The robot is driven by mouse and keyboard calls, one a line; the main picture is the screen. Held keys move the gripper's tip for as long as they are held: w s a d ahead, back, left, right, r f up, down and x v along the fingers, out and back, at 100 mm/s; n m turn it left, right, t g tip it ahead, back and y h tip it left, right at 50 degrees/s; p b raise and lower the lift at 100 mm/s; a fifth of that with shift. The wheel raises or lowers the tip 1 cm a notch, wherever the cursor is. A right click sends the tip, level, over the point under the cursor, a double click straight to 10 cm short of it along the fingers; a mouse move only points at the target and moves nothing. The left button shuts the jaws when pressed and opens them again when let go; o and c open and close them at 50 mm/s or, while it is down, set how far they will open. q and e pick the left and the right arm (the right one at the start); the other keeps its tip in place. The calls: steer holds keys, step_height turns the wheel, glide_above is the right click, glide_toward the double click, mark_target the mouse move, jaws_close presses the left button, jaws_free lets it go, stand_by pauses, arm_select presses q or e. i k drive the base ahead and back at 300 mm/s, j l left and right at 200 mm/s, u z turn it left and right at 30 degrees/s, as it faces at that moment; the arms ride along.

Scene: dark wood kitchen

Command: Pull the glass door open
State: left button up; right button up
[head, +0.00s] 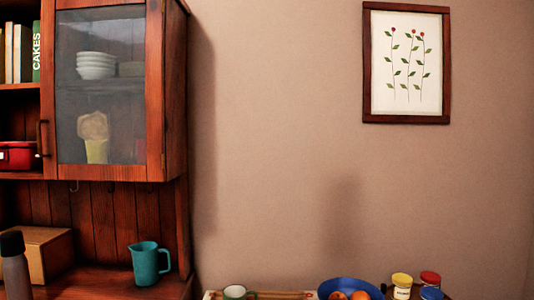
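The glass door (100,85) is on the wall cabinet at the upper left. It has a dark reddish wood frame and looks shut. A dark handle (42,138) is on the left side of its frame. Behind the glass are stacked white bowls (96,66) and a yellow item (96,150). Neither of my grippers is in view, so their position relative to the door is not shown.
Below the cabinet, a teal jug (147,262), a wooden box (42,252) and a dark-topped bottle (15,268) stand on the counter. A blue bowl (345,285) and jars (402,284) are at the bottom right. Open shelves adjoin the door's left side.

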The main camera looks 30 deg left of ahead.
mark_target(155, 171)
steer(key=u, duration=2.05)
steer(key=j, duration=0.55)
steer(key=i+j+z, duration=0.1)
steer(key=j, duration=0.4)
steer(key=i+j, duration=0.1)
steer(key=j, duration=0.2)
steer(key=i+j+z, duration=0.1)
steer(key=j, duration=0.2)
steer(key=i+j, duration=0.1)
steer(key=j, duration=0.2)
steer(key=i+j+z, duration=0.1)
steer(key=i+j, duration=0.15)
steer(key=j, duration=0.15)
steer(key=i+j+z, duration=0.1)
steer(key=i+j, duration=0.15)
steer(key=j, duration=0.2)
